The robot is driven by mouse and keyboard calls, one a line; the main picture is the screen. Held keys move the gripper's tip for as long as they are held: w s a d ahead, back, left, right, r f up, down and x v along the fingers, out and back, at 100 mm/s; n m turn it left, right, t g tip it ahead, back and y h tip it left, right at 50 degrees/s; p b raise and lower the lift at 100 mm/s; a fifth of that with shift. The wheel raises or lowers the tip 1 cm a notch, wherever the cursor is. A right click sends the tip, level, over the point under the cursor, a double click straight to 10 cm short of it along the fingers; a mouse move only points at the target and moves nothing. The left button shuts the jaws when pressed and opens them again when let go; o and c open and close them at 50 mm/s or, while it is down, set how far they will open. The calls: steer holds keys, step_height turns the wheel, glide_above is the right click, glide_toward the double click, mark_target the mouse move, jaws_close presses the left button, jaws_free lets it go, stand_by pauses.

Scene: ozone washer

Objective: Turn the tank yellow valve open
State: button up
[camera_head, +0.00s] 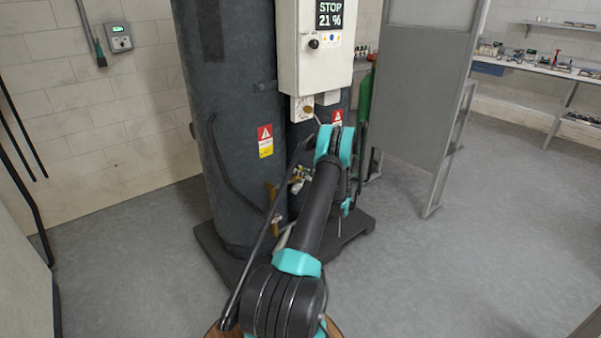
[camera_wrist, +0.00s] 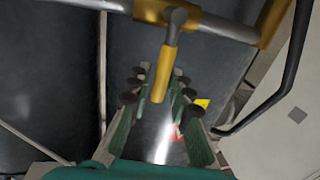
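The yellow valve (camera_wrist: 168,58) shows in the wrist view on a grey metal pipe. Its yellow lever points down in the picture, and its tip lies between my gripper's fingers. My gripper (camera_wrist: 160,72) is open, one finger on each side of the lever, with gaps visible on both sides. I cannot tell whether a finger touches it. In the head view, the dark tank (camera_head: 235,110) stands upright behind my arm. Yellow pipe parts (camera_head: 273,197) show low at its front. My arm partly hides this area, and my gripper cannot be made out clearly there.
A white control box (camera_head: 302,65) reading "STOP 21 %" is above my arm. A dark hose (camera_wrist: 282,85) curves close on the right in the wrist view. A green cylinder (camera_head: 366,98) and a grey panel (camera_head: 420,85) stand to the right. Floor at right is clear.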

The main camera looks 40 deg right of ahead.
jaws_close()
